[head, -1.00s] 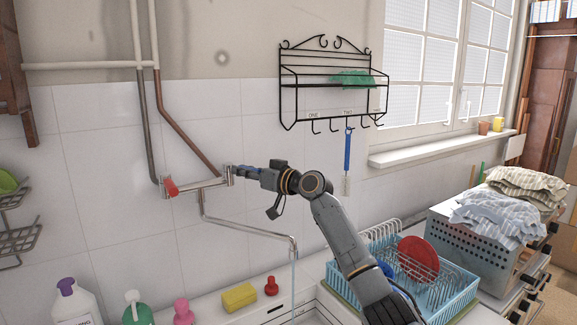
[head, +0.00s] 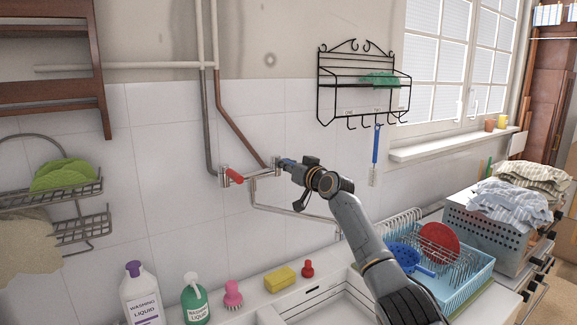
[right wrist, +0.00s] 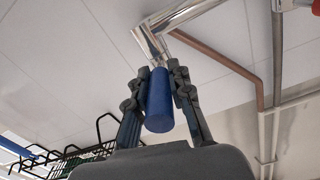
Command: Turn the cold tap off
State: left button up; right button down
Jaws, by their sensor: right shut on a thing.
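The wall tap has a chrome body (head: 262,174) with a red handle (head: 235,176) on its left and a blue cold handle (head: 287,163) on its right. My right gripper (head: 292,165) is shut on the blue handle, coming from the right. In the right wrist view the blue handle (right wrist: 159,100) lies between the two fingers (right wrist: 158,105). The spout (head: 295,212) runs down and right towards the sink. I see no water stream below it, though its end is near my arm. My left gripper is not in view.
A washing liquid bottle (head: 142,295), green soap bottle (head: 195,302), pink brush (head: 232,294), yellow sponge (head: 280,279) and red plug (head: 307,268) line the sink's back edge. A blue dish rack (head: 470,283) stands right. A black wire shelf (head: 362,82) hangs above.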

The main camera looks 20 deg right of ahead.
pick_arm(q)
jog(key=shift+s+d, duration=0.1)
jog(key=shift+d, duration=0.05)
pick_arm(e)
jog(key=c, duration=1.2)
grip_release()
jog(key=shift+a, duration=0.1)
jog(key=shift+s, duration=0.8)
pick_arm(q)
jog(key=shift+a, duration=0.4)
pick_arm(e)
jog(key=s, duration=0.3)
jog(key=s+d, duration=0.1)
jog(key=s, duration=0.6)
jog(key=shift+s+d, duration=0.1)
jog(key=shift+d, duration=0.15)
